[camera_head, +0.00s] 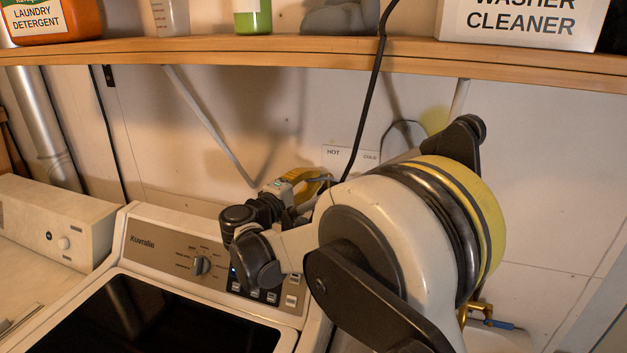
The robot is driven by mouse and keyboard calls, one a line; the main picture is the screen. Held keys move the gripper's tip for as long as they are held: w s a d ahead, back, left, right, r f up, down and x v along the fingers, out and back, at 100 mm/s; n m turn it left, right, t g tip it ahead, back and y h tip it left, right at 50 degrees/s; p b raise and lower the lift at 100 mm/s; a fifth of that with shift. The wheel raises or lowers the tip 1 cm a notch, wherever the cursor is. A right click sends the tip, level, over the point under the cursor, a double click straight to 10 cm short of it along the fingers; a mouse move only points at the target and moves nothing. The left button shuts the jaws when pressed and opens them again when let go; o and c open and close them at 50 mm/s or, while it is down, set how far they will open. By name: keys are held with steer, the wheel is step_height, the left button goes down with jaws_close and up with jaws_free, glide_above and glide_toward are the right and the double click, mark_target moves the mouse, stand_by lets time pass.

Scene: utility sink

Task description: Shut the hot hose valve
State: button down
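A white plate (349,161) marked HOT on its left and COLD on its right is on the back wall, above and behind the washer. Yellow, brass-like parts (314,180) show just below the HOT mark, but I cannot tell valve from hose there. The hot valve's handle is not clearly visible. My gripper (290,190) is at the end of my arm, close to these parts and in front of the wall. Its fingers are mostly hidden by my wrist, so contact and opening cannot be told. My arm also covers the area below COLD.
A washer (135,262) with a control panel stands below. A wooden shelf (290,55) with detergent (40,20), a green bottle (253,17) and a washer cleaner box (520,22) runs above. A dark cord (371,90) hangs near the plate. A brass tap (478,312) is at lower right.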

steer(key=m+g+h, duration=0.1)
steer(key=w+m+g+h, duration=0.1)
steer(key=m+g+h, duration=0.1)
steer(key=shift+w+g+h, duration=0.1)
steer(key=shift+g+h, duration=0.2)
steer(key=shift+w+d+m+g+h+p, duration=0.1)
steer(key=shift+w+m+g+h+p, duration=0.15)
steer(key=shift+m+g+h, duration=0.4)
steer(key=shift+w+d+m+g+h+p, duration=0.1)
steer(key=shift+m+g+h+p, duration=0.2)
steer(key=shift+m+g, duration=0.65)
steer(key=shift+g, duration=0.3)
steer(key=c, duration=1.8)
jaws_free()
steer(key=shift+w, duration=0.1)
steer(key=v, duration=1.2)
steer(key=shift+f, duration=0.1)
